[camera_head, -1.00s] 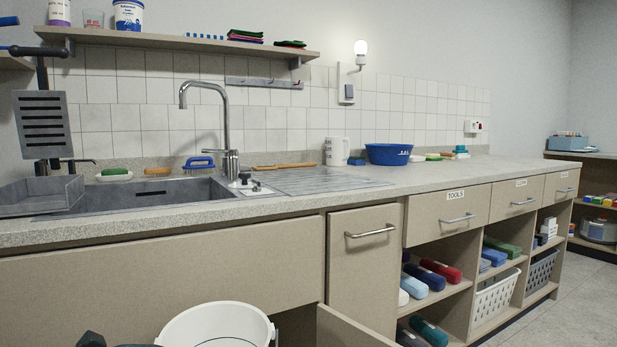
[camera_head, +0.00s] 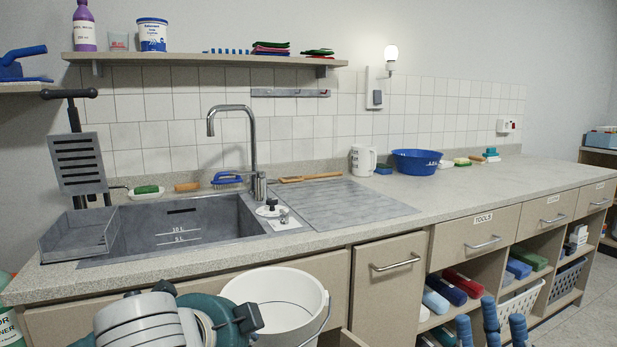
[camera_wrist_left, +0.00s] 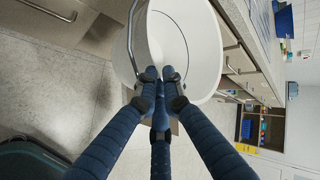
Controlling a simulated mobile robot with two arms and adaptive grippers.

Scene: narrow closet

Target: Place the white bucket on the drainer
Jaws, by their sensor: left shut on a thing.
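The white bucket (camera_head: 285,300) is upright in front of the counter, below the worktop edge, with its wire handle at its right side. It also shows in the left wrist view (camera_wrist_left: 185,40). My left gripper (camera_wrist_left: 162,78) is shut on the bucket's rim. In the head view my teal and grey left arm covers the bucket's lower left, and the fingertips are hidden. The drainer (camera_head: 335,204) is the flat grey ribbed area right of the sink and is empty. My right gripper (camera_head: 490,318) shows blue, spread fingers at the bottom right, empty, before the shelves.
The sink (camera_head: 185,232) with its tall tap (camera_head: 252,150) is left of the drainer. A brush (camera_head: 310,178) lies behind it. A white jug (camera_head: 363,161) and a blue basin (camera_head: 416,162) stand at the back. The worktop right of the drainer is clear.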

